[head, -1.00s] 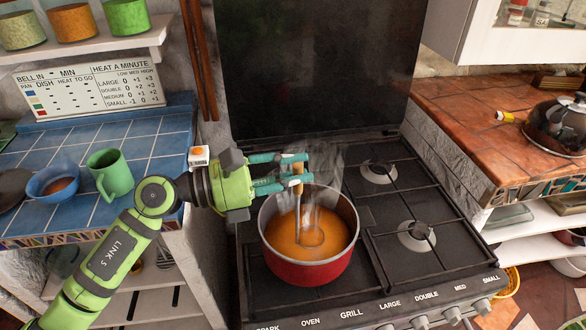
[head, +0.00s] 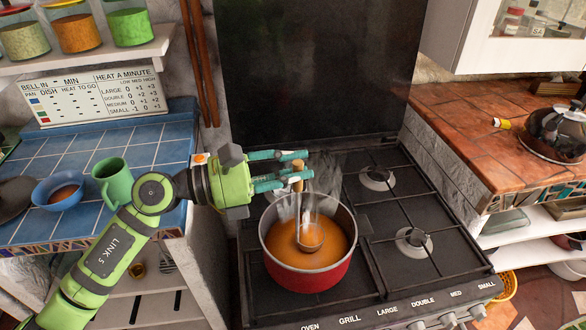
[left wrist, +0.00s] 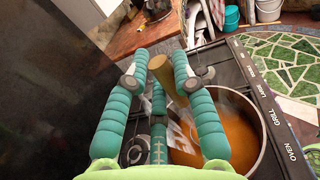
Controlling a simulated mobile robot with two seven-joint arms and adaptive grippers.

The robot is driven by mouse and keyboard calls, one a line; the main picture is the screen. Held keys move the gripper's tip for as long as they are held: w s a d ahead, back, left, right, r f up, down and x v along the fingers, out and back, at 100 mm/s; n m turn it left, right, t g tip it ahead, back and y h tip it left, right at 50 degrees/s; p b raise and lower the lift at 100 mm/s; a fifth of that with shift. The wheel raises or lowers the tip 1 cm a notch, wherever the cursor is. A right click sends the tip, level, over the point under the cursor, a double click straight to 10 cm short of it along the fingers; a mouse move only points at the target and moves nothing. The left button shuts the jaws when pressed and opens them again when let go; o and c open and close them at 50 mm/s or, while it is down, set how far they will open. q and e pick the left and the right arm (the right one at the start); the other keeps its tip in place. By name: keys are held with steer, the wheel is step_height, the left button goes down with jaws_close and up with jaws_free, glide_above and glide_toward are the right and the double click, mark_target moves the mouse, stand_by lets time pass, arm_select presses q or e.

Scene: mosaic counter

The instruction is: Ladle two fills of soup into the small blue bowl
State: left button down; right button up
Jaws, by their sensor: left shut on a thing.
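My left gripper (head: 299,164) is shut on the wooden handle of the ladle (head: 297,186), above the far left rim of the red pot (head: 305,276). The ladle hangs roughly upright, and its round bowl sits inside the pot at the orange soup's surface (head: 328,230). In the left wrist view, the ladle's handle (left wrist: 166,76) lies between the teal fingers, with the soup (left wrist: 238,138) below to the right. The small blue bowl (head: 45,190) stands on the blue-tiled counter at left, with brownish-orange soup inside. My right gripper is out of view.
A green mug (head: 115,183) stands just right of the blue bowl, near my left arm. The pot stands on the black stove (head: 400,215), with bare burners at right. A dark panel (head: 310,70) rises behind it. Jars line the shelf (head: 110,52) at upper left.

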arm_select(q)
steer(key=shift+r+p, duration=2.9)
steer(key=shift+r, duration=1.45)
